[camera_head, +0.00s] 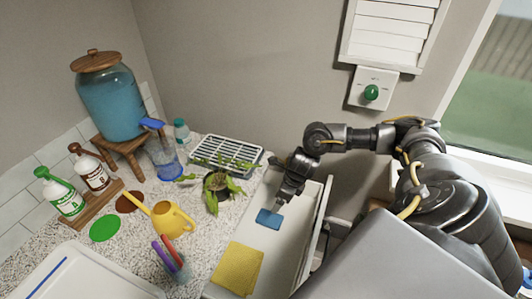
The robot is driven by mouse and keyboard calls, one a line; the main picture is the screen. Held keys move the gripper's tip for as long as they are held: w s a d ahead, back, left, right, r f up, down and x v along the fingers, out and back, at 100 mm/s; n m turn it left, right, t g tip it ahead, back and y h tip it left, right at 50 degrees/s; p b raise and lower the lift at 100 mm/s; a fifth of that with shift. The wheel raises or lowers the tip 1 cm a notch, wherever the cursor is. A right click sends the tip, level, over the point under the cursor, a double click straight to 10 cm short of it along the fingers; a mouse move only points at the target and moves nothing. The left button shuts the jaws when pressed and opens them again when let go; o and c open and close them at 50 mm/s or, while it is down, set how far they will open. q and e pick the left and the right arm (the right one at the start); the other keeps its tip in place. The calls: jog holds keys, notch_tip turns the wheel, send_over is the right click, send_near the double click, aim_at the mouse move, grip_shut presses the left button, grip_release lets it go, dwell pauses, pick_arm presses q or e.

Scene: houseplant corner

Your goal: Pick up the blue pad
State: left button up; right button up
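The blue pad (269,219) is a small flat rectangle in the white tray (293,240), near its left side. My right gripper (279,205) points down just above the pad's far right edge. The fingertips are small and dark here, so I cannot tell whether they are open or touch the pad. My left gripper is not in view.
A yellow cloth (237,268) lies in front of the pad. A potted plant (217,182) stands close to its left, with a grey rack (226,152) behind. A yellow watering can (172,219) and a pen cup (172,262) stand further left.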

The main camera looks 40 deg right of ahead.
notch_tip(320, 180, down, 4)
jog(key=b, duration=0.3)
send_over(270, 218)
jog(key=s+d, duration=0.1)
jog(key=s, duration=0.1)
jog(key=x, duration=0.5)
jog(key=shift+s+d+f+p, duration=0.25)
jog(key=shift+s+d+p, duration=0.1)
jog(key=shift+s, duration=0.05)
jog(key=shift+a+f, duration=0.15)
jog(key=shift+f, duration=0.05)
jog(key=p+x, duration=0.1)
jog(key=x, duration=0.2)
jog(key=shift+f+p, duration=0.3)
jog(key=shift+f, duration=0.05)
jog(key=shift+w+a+f, duration=0.1)
jog(key=shift+w+f, duration=0.05)
jog(key=shift+f, duration=0.35)
jog(key=c, duration=1.1)
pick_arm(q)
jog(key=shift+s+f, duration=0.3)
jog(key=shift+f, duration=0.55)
pick_arm(e)
jog(key=shift+o, duration=0.2)
jog(key=shift+r, duration=0.1)
